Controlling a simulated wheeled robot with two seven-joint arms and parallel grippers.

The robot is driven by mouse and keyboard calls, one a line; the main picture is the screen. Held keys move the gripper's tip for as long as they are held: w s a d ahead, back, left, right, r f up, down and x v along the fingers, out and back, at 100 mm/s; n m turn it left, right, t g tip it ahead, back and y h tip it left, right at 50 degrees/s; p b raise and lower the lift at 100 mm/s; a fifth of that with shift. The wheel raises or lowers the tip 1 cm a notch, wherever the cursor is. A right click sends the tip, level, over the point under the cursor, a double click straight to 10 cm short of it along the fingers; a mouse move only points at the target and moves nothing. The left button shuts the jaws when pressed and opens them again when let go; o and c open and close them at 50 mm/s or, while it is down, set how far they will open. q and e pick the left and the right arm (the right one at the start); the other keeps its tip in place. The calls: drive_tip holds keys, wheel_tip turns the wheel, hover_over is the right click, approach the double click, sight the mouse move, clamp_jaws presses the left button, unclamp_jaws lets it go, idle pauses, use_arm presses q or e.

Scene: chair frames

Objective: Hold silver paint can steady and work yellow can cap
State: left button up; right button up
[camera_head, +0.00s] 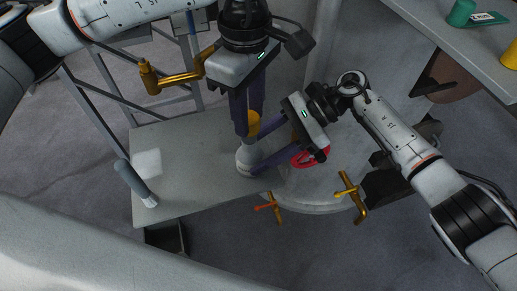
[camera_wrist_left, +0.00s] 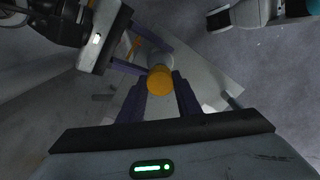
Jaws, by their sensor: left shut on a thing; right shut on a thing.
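The silver paint can (camera_head: 243,160) stands on the grey table with its yellow cap (camera_head: 252,121) on top. The cap also shows in the left wrist view (camera_wrist_left: 160,80), with the can behind it. My left gripper (camera_head: 247,126) comes down from above and is shut on the yellow cap; its fingers hide part of the cap. My right gripper (camera_head: 254,156) reaches in from the right, low down, and is shut on the can's body. The right gripper also shows in the left wrist view (camera_wrist_left: 145,60).
A grey-handled tool (camera_head: 132,180) is at the table's left front corner. A red ring-shaped thing (camera_head: 311,156) lies close to my right gripper. Brass clamps (camera_head: 350,195) sit at the front edge. A second table (camera_head: 460,45) at upper right bears green and yellow things.

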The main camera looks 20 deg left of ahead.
use_arm(q)
drive_tip(key=shift+f, duration=1.4)
